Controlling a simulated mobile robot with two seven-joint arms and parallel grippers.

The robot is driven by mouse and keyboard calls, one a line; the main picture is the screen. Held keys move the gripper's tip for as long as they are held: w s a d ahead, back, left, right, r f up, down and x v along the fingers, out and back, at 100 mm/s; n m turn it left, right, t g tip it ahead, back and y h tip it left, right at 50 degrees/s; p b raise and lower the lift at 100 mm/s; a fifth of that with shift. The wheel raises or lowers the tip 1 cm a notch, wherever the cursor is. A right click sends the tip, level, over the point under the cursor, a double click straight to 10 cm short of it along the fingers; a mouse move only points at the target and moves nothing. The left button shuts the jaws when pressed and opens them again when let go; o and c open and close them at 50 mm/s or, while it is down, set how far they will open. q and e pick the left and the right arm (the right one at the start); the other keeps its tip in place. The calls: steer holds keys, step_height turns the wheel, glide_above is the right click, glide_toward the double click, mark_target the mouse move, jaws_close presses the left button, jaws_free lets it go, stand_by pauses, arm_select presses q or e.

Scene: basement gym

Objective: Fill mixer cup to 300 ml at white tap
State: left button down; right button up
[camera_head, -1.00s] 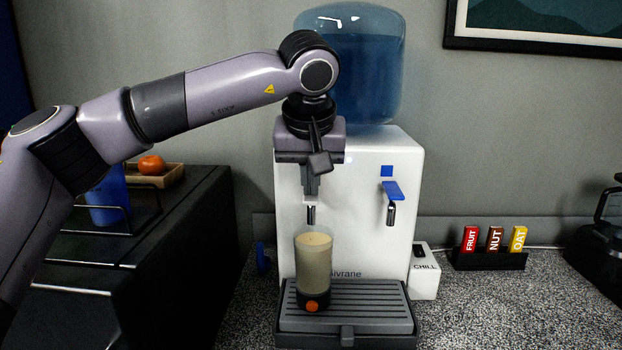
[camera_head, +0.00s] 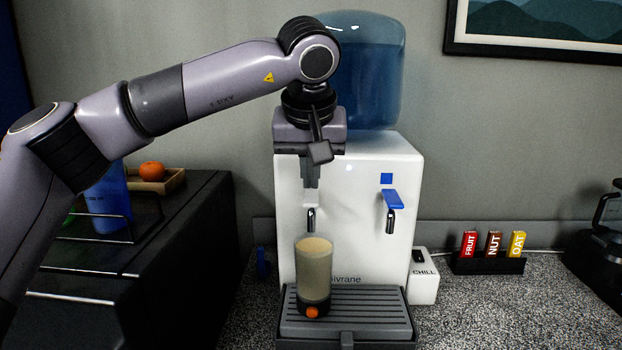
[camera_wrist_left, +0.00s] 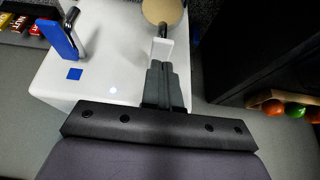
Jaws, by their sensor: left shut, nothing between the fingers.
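The mixer cup (camera_head: 314,272), clear with tan contents and a dark base with an orange spot, stands upright on the drip tray (camera_head: 376,318) below the white tap (camera_head: 310,198). I cannot read a level mark on it, and no stream shows between spout and cup. My left gripper (camera_head: 311,184) is shut and empty, pointing down at the white tap lever. In the left wrist view its fingers (camera_wrist_left: 163,85) end close to the white lever (camera_wrist_left: 163,48), with the cup's round top (camera_wrist_left: 162,12) beyond. I cannot tell whether they touch. My right gripper is out of view.
The white dispenser (camera_head: 350,245) carries a blue water bottle (camera_head: 372,75) and a blue tap (camera_head: 393,198) at right. A white CHILL box (camera_head: 424,275) and a bar rack (camera_head: 488,264) stand right. A dark rack with a blue bottle (camera_head: 108,200) is left.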

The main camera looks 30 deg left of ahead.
arm_select(q)
steer(key=v, duration=0.5)
steer(key=shift+s+d+r, duration=0.15)
steer(key=shift+r, duration=0.2)
steer(key=shift+s+f, duration=0.1)
